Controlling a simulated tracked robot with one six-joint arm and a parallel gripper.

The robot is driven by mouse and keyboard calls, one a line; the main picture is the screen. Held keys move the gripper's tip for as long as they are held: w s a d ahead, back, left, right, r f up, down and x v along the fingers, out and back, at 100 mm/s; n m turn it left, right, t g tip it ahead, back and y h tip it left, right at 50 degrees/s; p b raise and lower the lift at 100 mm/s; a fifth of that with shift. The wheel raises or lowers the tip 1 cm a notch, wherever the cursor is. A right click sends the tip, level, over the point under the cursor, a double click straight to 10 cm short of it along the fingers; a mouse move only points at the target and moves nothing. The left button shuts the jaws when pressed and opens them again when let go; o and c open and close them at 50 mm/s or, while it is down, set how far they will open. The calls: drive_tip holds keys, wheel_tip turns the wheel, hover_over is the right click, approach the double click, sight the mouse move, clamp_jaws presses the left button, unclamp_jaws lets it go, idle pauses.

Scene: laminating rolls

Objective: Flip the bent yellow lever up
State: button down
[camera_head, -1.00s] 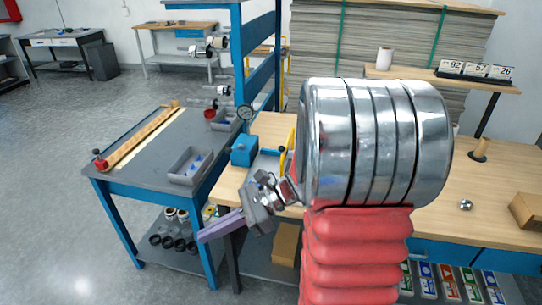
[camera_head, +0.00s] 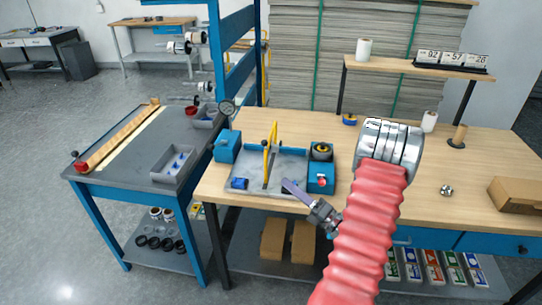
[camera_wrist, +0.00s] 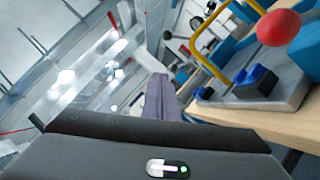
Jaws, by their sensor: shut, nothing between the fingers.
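The bent yellow lever (camera_head: 267,158) stands on a grey base plate (camera_head: 290,167) on the wooden bench. It looks raised, narrow and nearly edge-on in the head view. In the wrist view a bent yellow bar (camera_wrist: 196,45) rises above the plate at upper right. A red ball (camera_wrist: 279,27) shows beside it; I cannot tell whether they join. My gripper (camera_head: 287,185) is shut and empty, by the plate's front edge, right of the lever's foot and seemingly apart from it. Its closed fingers (camera_wrist: 162,97) point forward in the wrist view.
A blue box (camera_head: 228,147) stands left of the lever. A blue box with a red button (camera_head: 321,181) stands right of it, close to my gripper.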

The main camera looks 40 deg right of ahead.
drive_tip(key=shift+s+d+f+m+h, duration=0.3)
drive_tip(key=shift+d+m+h, duration=0.1)
drive_tip(key=shift+d+m, duration=0.15)
drive_tip(key=shift+w+r, duration=0.1)
drive_tip(key=d+r+x, duration=0.1)
drive_tip(key=d+x, duration=0.1)
drive_tip(key=x, duration=1)
drive_tip(key=shift+w+d+r, duration=0.25)
drive_tip(key=shift+r, duration=0.05)
drive_tip(key=shift+r, duration=0.15)
